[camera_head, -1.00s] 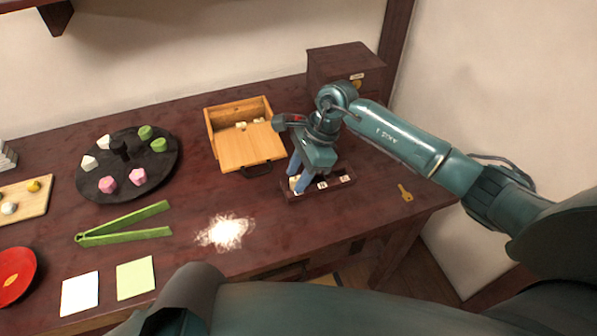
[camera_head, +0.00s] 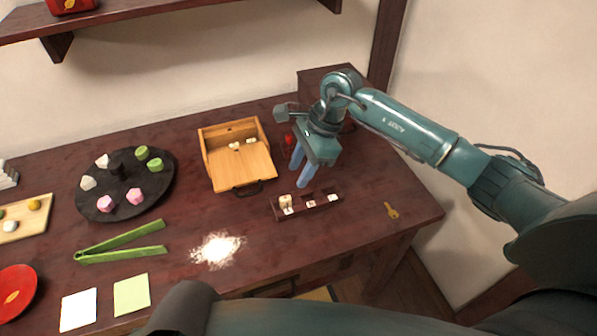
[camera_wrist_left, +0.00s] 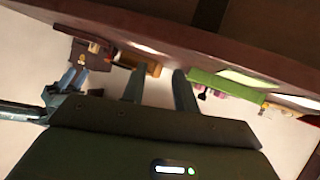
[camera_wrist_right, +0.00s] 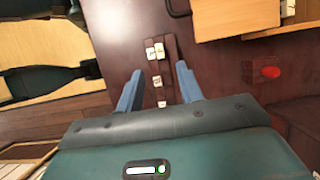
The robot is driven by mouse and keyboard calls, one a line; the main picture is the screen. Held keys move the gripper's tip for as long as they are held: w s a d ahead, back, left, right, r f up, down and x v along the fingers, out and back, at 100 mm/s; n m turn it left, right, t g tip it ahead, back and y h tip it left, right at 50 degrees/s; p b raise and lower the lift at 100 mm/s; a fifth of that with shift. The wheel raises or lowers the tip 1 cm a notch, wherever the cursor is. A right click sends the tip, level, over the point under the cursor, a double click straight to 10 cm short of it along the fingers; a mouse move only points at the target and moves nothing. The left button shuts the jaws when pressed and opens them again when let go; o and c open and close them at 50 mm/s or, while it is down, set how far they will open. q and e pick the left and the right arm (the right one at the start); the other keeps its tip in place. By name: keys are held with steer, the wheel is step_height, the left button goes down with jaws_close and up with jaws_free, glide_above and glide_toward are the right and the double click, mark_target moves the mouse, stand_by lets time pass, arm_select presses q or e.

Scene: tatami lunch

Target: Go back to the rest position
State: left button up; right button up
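My right gripper (camera_head: 299,177) hangs over the table behind the small dark rack (camera_head: 322,207), fingers pointing down. In the right wrist view the gripper (camera_wrist_right: 158,68) is open, with nothing between its fingers. The rack shows beyond the fingertips, apart from them. A small pale piece (camera_head: 285,201) stands in the rack's left compartment; white labels mark the rack's front. My left gripper (camera_wrist_left: 158,70) shows in the left wrist view, open and empty, below the table's edge in that picture. It is not seen in the head view.
An open wooden box (camera_head: 240,175) with small pale pieces stands left of my right gripper. A dark round tray (camera_head: 88,207), green tongs (camera_head: 120,242) and white powder (camera_head: 217,250) lie leftward. A shelf (camera_head: 150,18) is above.

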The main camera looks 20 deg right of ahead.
arm_select(q)
steer(key=shift+a, duration=0.1)
arm_select(e)
steer(key=s+a+r+m+t+y+p, duration=0.2)
steer(key=s+a+r+m+t+y, duration=0.25)
steer(key=a+m+y, duration=0.45)
steer(key=s+a+r+m+t+y+p, duration=0.25)
steer(key=a+r+m+y, duration=0.35)
steer(key=m, duration=0.4)
steer(key=s+d+f+m+t+h+p, duration=0.1)
steer(key=d+f+m+t+h, duration=0.35)
steer(key=m, duration=0.65)
steer(key=s+d+f+m+t+h+p, duration=0.15)
steer(key=d+m+t+h, duration=0.3)
steer(key=m+h, duration=0.5)
arm_select(q)
steer(key=shift+s+a+r+m+g+y, duration=0.2)
steer(key=shift+a+r+g+y, duration=0.1)
steer(key=shift+a+r, duration=0.2)
steer(key=shift+s+a+r+m+g+y, duration=0.1)
steer(key=shift+s+a+r+g+y, duration=0.15)
steer(key=shift+a+r, duration=0.25)
arm_select(e)
steer(key=s+d+f+m+g+h, duration=0.2)
steer(key=s+f+m+g, duration=0.3)
steer(key=s+f+m, duration=0.4)
steer(key=d+f+m, duration=0.1)
steer(key=f+m, duration=0.1)
steer(key=shift+s+d+m, duration=0.35)
